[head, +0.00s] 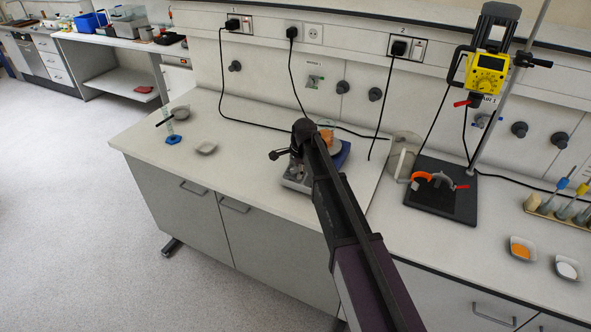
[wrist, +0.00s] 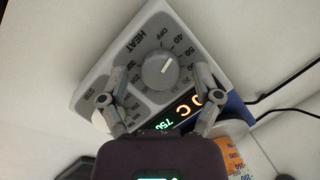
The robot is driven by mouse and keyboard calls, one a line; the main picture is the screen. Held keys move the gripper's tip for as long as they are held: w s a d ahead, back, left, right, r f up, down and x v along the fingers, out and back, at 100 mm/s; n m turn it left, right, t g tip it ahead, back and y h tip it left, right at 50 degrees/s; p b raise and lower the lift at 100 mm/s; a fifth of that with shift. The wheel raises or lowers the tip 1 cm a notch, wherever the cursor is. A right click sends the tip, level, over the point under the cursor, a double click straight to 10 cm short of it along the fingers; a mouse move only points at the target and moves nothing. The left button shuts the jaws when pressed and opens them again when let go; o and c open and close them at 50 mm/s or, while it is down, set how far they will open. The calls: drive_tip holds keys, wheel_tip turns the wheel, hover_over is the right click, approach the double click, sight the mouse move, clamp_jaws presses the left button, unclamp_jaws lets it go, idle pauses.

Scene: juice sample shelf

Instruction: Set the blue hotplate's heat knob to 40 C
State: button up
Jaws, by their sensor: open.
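The blue hotplate (head: 343,153) stands on the bench, partly hidden behind my arm. Its grey control panel (wrist: 105,70) fills much of the wrist view. The round heat knob (wrist: 159,72) has a short white mark pointing up and right, toward the low numbers near OFF and 40; the exact setting is hard to read. The display (wrist: 186,109) shows an orange "0 C" and a green 750, partly covered by a finger. My gripper (wrist: 153,84) is open, with one finger on each side of the knob and gaps visible. In the head view, my gripper (head: 284,154) is over the panel.
An orange-marked vessel (wrist: 236,157) is beside my gripper. Cables run along the wall behind. A stand with a yellow stirrer (head: 487,75) is at right. A white dish (head: 206,148) and blue-based cylinder (head: 173,139) stand left, with clear bench between.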

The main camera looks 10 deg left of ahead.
sight(297, 170)
drive_tip(key=shift+w+n, duration=0.1)
drive_tip(key=shift+n, duration=0.3)
drive_tip(key=n+g+h, duration=0.1)
drive_tip(key=n, duration=0.4)
drive_tip(key=shift+a, duration=0.1)
wheel_tip(297, 170, up, 14)
drive_tip(key=p, duration=1.4)
drive_tip(key=s+d+f+n+b, duration=0.2)
drive_tip(key=s+d+f+b, duration=0.2)
drive_tip(key=s+d, duration=0.7)
drive_tip(key=s+d+f+n+b, duration=0.3)
drive_tip(key=s+d+f+b, duration=0.1)
drive_tip(key=s+d, duration=0.7)
drive_tip(key=shift+d+f+h, duration=0.3)
drive_tip(key=shift+d+f, duration=0.2)
drive_tip(key=shift+d, duration=0.65)
